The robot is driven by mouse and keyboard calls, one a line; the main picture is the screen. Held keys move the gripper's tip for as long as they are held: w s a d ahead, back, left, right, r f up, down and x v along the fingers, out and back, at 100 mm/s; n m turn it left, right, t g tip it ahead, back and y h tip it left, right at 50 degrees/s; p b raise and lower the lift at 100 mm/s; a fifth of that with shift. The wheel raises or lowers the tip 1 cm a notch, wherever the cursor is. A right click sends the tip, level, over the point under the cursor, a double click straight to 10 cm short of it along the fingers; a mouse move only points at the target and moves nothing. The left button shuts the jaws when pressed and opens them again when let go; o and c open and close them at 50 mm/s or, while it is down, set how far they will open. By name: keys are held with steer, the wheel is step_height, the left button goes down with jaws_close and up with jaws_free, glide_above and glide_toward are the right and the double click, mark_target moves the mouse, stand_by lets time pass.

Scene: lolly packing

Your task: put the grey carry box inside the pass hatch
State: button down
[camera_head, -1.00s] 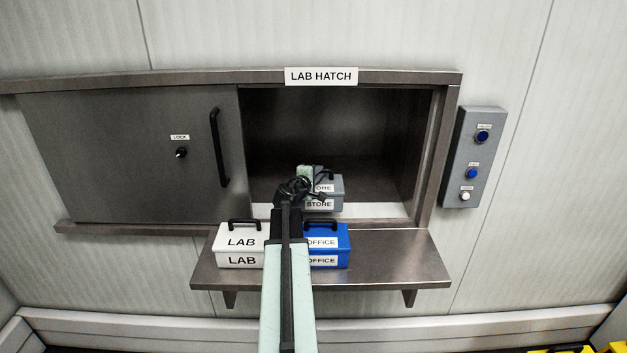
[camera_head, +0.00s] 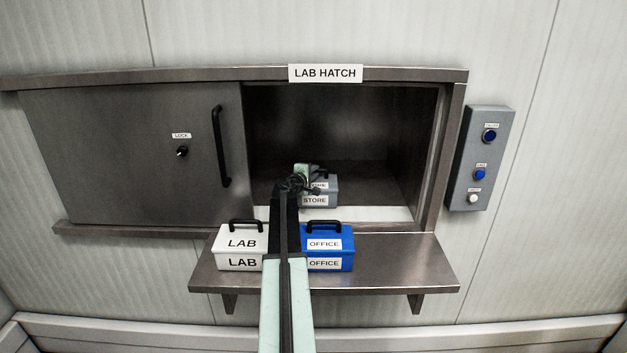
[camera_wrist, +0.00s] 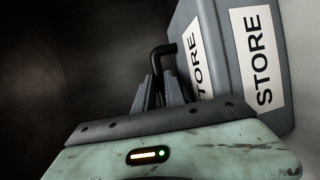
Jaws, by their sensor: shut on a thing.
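The grey carry box (camera_head: 323,192), labelled STORE, is in the opening of the pass hatch (camera_head: 380,140), above its light sill. In the head view I cannot tell whether it rests on the hatch floor or hangs just above it. My gripper (camera_head: 303,183) reaches into the opening and is shut on the box's handle, with my arm partly covering the box's left side. In the wrist view the grey box (camera_wrist: 260,60) fills the upper right, tilted in the picture, and its black handle (camera_wrist: 160,52) runs between the fingers of my gripper (camera_wrist: 160,90).
A white LAB box (camera_head: 240,248) and a blue OFFICE box (camera_head: 327,247) stand on the shelf (camera_head: 400,268) below the opening, on either side of my arm. The sliding door (camera_head: 120,150) is at the left. A button panel (camera_head: 479,158) is at the right.

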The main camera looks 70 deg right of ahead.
steer(key=shift+f, duration=0.1)
steer(key=c, duration=1.4)
jaws_free()
steer(key=shift+r, duration=0.25)
steer(key=a+r+p, duration=0.2)
steer(key=a, duration=0.9)
steer(key=shift+w+a, duration=0.2)
steer(key=shift+a, duration=0.2)
steer(key=shift+r, duration=0.1)
